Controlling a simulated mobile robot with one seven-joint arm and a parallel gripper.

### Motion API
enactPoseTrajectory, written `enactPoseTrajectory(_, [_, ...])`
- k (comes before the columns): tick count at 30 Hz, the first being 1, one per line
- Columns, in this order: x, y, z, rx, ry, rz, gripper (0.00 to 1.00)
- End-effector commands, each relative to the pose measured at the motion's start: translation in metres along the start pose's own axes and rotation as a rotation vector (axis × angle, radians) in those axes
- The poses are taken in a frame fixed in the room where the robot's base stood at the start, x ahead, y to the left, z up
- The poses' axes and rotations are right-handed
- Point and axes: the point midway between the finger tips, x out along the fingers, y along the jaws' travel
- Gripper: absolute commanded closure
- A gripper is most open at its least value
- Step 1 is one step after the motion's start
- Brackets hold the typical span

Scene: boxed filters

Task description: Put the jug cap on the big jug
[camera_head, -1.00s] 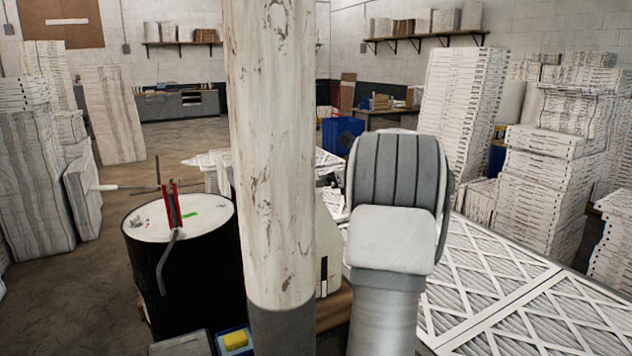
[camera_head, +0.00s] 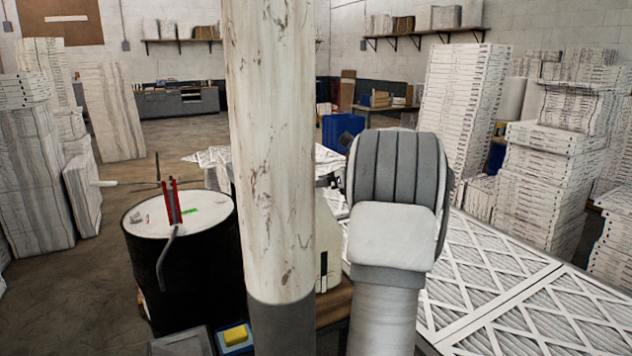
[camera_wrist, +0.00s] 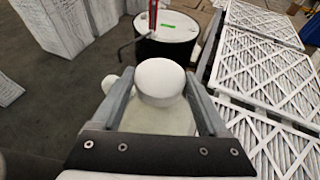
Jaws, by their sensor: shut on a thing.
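The jug cap (camera_wrist: 160,75) is a round white piece between the two fingers of my gripper (camera_wrist: 159,88) in the wrist view. The gripper is shut on it. A pale, off-white surface (camera_wrist: 158,121) shows just below the cap between the fingers; it looks like the big jug, but I cannot tell whether the cap touches it. In the head view a strip of the pale big jug (camera_head: 329,250) with a dark vertical mark shows between my column and my arm. The rest of the jug is hidden, and my gripper is hidden there too.
A black drum (camera_head: 190,270) with a white top and a red hand pump (camera_head: 172,203) stands left of the jug. White pleated filters (camera_head: 490,275) cover the table at right. A yellow block (camera_head: 235,335) lies low in front. A white rounded thing (camera_wrist: 110,84) shows by the left finger.

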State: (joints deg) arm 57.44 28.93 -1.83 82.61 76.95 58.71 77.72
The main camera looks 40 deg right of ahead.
Motion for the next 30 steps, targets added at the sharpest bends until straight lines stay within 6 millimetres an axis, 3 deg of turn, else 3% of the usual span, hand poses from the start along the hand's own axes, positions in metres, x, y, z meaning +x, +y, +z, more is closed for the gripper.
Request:
enactPoseTrajectory(12, [0.0011, 0.0000, -0.0025, 0.000, 0.000, 0.000, 0.74])
enactPoseTrajectory(13, [0.0011, 0.0000, -0.0025, 0.000, 0.000, 0.000, 0.20])
enactPoseTrajectory(16, [0.0011, 0.0000, -0.0025, 0.000, 0.000, 0.000, 0.02])
enactPoseTrajectory(30, [0.0001, 0.0000, 0.0000, 0.000, 0.000, 0.000, 0.00])
